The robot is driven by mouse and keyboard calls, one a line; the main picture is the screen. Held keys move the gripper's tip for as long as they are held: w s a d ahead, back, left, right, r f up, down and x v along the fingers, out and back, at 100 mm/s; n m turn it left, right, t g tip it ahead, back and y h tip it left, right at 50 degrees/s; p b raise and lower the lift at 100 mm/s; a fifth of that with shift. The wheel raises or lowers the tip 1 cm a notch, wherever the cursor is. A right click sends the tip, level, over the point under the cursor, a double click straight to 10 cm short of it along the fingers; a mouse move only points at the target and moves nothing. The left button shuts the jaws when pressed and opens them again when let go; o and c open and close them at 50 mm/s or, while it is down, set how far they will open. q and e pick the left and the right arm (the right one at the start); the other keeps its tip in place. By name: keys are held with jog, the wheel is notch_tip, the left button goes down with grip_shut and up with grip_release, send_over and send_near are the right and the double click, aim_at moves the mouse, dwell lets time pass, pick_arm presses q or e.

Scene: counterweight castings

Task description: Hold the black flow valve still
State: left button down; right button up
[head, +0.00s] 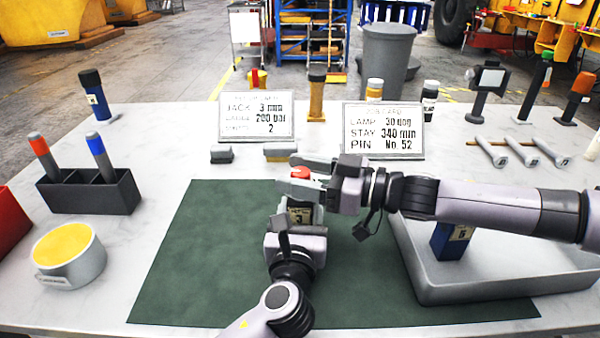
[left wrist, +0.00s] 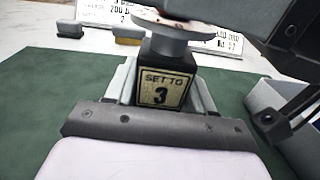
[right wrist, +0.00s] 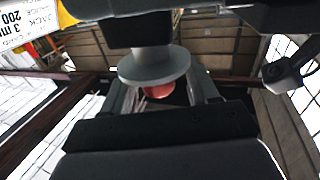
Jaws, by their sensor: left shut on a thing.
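The black flow valve (head: 300,213) stands upright on the green mat (head: 205,250). Its label reads "SET TO 3" in the left wrist view (left wrist: 160,88). A grey round flange (left wrist: 172,27) tops its body, and a red knob (head: 300,172) shows above. My left gripper (head: 298,222) is shut on the valve's body, one finger on each side. My right gripper (head: 306,173) comes in from the right at knob height. Its fingers stand apart around the red knob, which also shows in the right wrist view (right wrist: 158,91). The valve's lower part is hidden.
A grey tray (head: 520,285) with a blue labelled block (head: 452,240) lies to the right, under my right arm. Two sign cards (head: 257,116) (head: 383,130) stand behind. A black holder (head: 90,192) and a yellow-topped pot (head: 68,255) are left. The mat's left part is clear.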

aim_at(300, 172)
pick_arm(q)
jog(key=shift+a+r, duration=0.1)
pick_arm(e)
notch_tip(300, 172, up, 10)
dwell(0.4)
pick_arm(q)
jog(key=shift+c, duration=1.6)
grip_release()
jog(key=shift+a, duration=0.1)
